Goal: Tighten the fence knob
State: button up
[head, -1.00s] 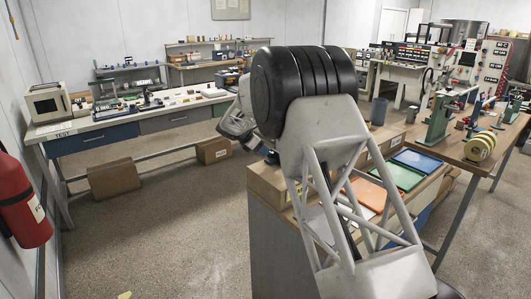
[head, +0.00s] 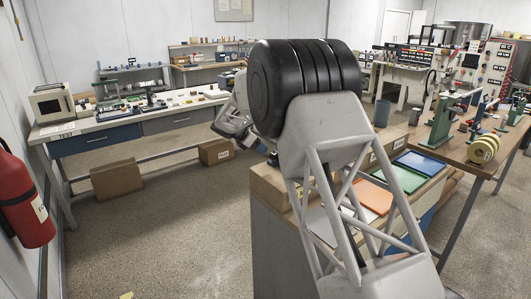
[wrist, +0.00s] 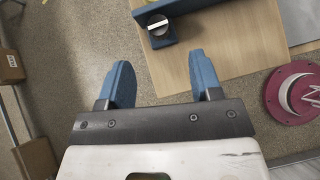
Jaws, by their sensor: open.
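In the head view my own arm hides the knob and most of the gripper.
A magenta round piece (wrist: 293,92) lies right of the fingers.

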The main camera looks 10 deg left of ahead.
aim_at(271, 156)
jog(key=n+t, duration=0.1)
jog(key=s+d+f+t, duration=0.1)
jog(key=shift+s+f+n+t+h, duration=0.2)
jog(key=shift+n+t+h, duration=0.1)
jog(key=shift+n+t, duration=0.1)
jog(key=shift+s+a+f+n+t+y, duration=0.1)
jog(key=shift+s+f+n+t+y, duration=0.1)
jog(key=shift+s+f+n+t, duration=0.4)
jog(key=shift+s+f+n+t+y, duration=0.2)
jog(key=shift+s+n+t, duration=0.15)
jog(key=shift+n+t, duration=0.45)
jog(key=shift+w, duration=0.1)
jog(key=shift+x, duration=3.8)
